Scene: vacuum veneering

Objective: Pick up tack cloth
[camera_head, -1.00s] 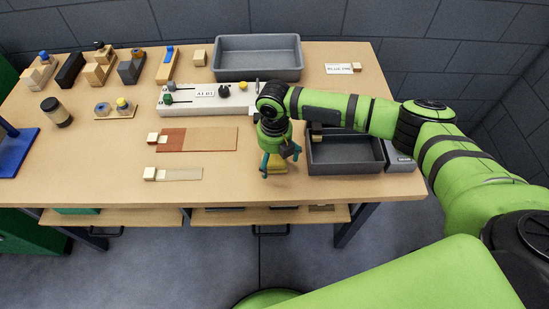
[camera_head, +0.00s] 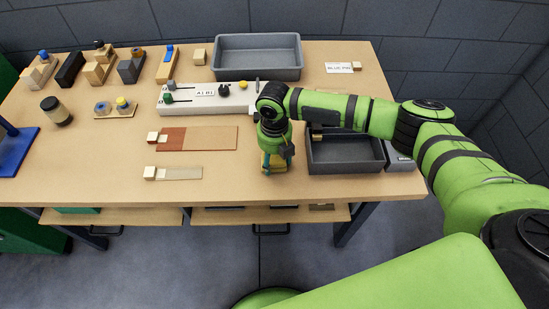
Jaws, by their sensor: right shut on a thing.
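The tack cloth (camera_head: 277,165) is a small yellow piece on the table's front part, left of the front grey tray. My right gripper (camera_head: 278,167) points down over it, with its teal fingers closed on the cloth's sides. The gripper hides much of the cloth, and I cannot tell whether the cloth touches the table. My left gripper is not in view.
A grey tray (camera_head: 345,169) stands just right of my gripper, and a larger one (camera_head: 258,73) at the back. A white panel with knobs (camera_head: 185,98) lies behind. Veneer strips with blocks lie to the left. The table's front edge is close.

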